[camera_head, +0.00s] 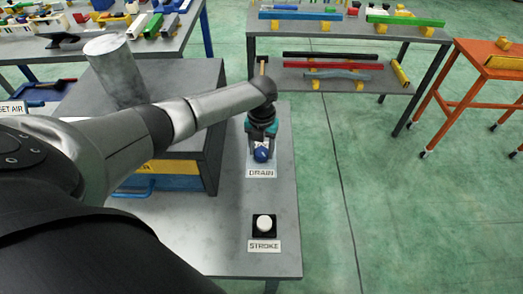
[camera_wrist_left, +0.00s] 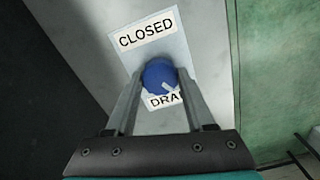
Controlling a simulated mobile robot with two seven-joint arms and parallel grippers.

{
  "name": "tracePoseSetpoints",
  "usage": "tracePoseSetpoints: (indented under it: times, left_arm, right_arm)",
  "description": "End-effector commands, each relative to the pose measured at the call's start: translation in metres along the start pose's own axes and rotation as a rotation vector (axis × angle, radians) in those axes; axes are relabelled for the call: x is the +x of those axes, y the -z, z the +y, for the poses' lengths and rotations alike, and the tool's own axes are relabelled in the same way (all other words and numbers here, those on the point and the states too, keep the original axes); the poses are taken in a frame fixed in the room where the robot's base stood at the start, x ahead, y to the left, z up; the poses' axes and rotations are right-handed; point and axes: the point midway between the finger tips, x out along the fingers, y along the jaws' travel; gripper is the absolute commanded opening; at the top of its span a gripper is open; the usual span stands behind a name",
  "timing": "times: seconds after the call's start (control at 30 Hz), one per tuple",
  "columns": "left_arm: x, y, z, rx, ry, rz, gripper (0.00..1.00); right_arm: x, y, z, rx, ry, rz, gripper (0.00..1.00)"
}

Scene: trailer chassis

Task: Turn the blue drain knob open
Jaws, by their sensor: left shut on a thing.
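The blue drain knob (camera_head: 261,154) sits on the grey bench top, just above the DRAIN label (camera_head: 262,173) in the head view. In the left wrist view the round blue knob (camera_wrist_left: 160,76) is between my two fingers, with a white pointer mark on its lower right part. A CLOSED label (camera_wrist_left: 146,39) is on the plate above it, and the DRAIN label (camera_wrist_left: 163,100) is partly covered by my finger. My left gripper (camera_head: 262,148) reaches down from above and is shut on the knob. My right gripper is not in view.
A white button (camera_head: 264,223) with a STROKE label (camera_head: 264,246) is nearer on the same bench. A grey box-shaped machine (camera_head: 190,90) with a metal cylinder (camera_head: 115,70) stands left of the knob. An orange table (camera_head: 490,65) is at the right, with open green floor before it.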

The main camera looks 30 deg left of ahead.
Motion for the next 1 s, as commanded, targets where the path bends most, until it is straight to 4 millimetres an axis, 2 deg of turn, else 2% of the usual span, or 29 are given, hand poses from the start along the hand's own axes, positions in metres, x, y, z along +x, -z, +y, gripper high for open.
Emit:
tracePoseSetpoints:
  times: [0.2, 0.5, 1.0]
  left_arm:
    - [0.001, 0.0, 0.0, 0.201, 0.0, -0.001, 0.0]
    - [0.001, -0.001, 0.0, 0.413, 0.0, -0.001, 0.0]
    - [0.0, 0.0, 0.0, 0.54, 0.0, 0.0, 0.0]
  right_arm:
    - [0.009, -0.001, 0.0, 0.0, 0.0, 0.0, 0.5]
    - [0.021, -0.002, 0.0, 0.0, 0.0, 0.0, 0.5]
    - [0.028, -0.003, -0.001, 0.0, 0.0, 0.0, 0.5]
